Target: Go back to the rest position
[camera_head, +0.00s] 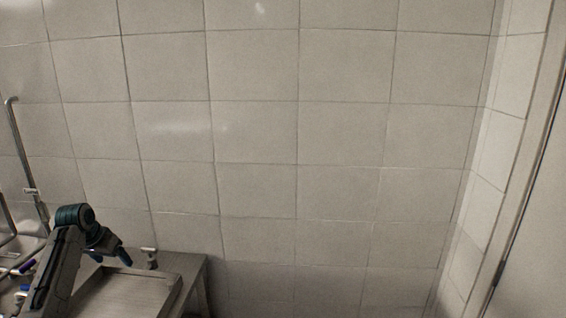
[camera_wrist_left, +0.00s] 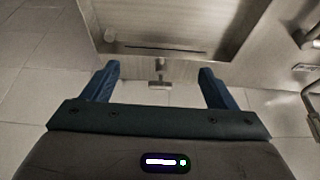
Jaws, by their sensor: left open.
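My left arm comes in at the lower left of the head view, with its gripper (camera_head: 112,259) over a metal counter. In the left wrist view the two blue fingers of this gripper (camera_wrist_left: 158,70) stand wide apart. Nothing is held between them. A small T-shaped fitting (camera_wrist_left: 158,85) shows in the gap, beyond the fingers. My right gripper is in neither view. No perforated basket can be made out.
The metal counter (camera_head: 190,262) has a raised rim and a small pale fitting (camera_head: 149,252) at its back edge. A bent metal pipe (camera_head: 20,145) rises at the far left. A tiled wall (camera_head: 255,135) fills most of the head view. A door frame (camera_head: 520,190) stands at right.

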